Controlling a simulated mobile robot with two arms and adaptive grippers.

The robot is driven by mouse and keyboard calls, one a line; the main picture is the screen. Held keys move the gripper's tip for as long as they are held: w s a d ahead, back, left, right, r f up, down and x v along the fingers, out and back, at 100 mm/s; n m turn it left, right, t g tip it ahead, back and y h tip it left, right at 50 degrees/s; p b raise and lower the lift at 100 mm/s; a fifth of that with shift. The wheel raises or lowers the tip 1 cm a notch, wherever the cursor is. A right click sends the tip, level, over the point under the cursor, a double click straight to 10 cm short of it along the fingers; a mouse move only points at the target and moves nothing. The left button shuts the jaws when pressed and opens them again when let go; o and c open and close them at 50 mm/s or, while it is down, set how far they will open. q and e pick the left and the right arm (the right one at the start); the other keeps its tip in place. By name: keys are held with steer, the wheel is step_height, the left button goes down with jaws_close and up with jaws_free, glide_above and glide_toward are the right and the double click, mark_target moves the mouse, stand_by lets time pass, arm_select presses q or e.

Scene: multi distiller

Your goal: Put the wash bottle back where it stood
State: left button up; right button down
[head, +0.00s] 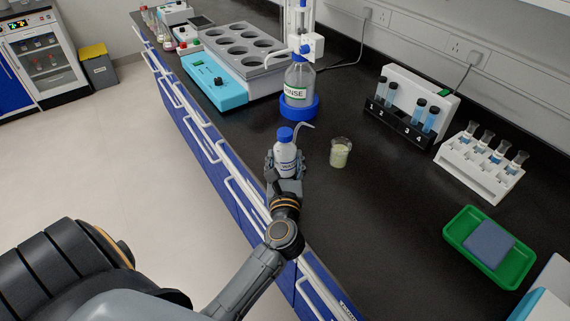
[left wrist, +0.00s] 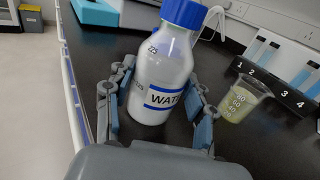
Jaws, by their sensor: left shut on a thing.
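The wash bottle (head: 285,158) is white with a blue cap, a blue label reading WATER and a thin bent spout pointing right. It is upright near the bench's front edge. It fills the middle of the left wrist view (left wrist: 165,75). My left gripper (head: 284,172) is shut around its body, one finger on each side, as the left wrist view also shows (left wrist: 155,110). I cannot tell whether the bottle's base touches the bench. My right gripper is not in view.
A beaker of pale yellow-green liquid (head: 340,153) stands close right of the bottle. A RINSE bottle (head: 298,83) in a blue ring stands behind. A tube rack (head: 400,125), a white flask rack (head: 480,168) and a green tray (head: 515,270) stand right. Bare bench (head: 390,220) lies in front.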

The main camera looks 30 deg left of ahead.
arm_select(q)
steer(key=shift+f, duration=0.1)
steer(key=o, duration=0.9)
steer(key=shift+c, duration=0.2)
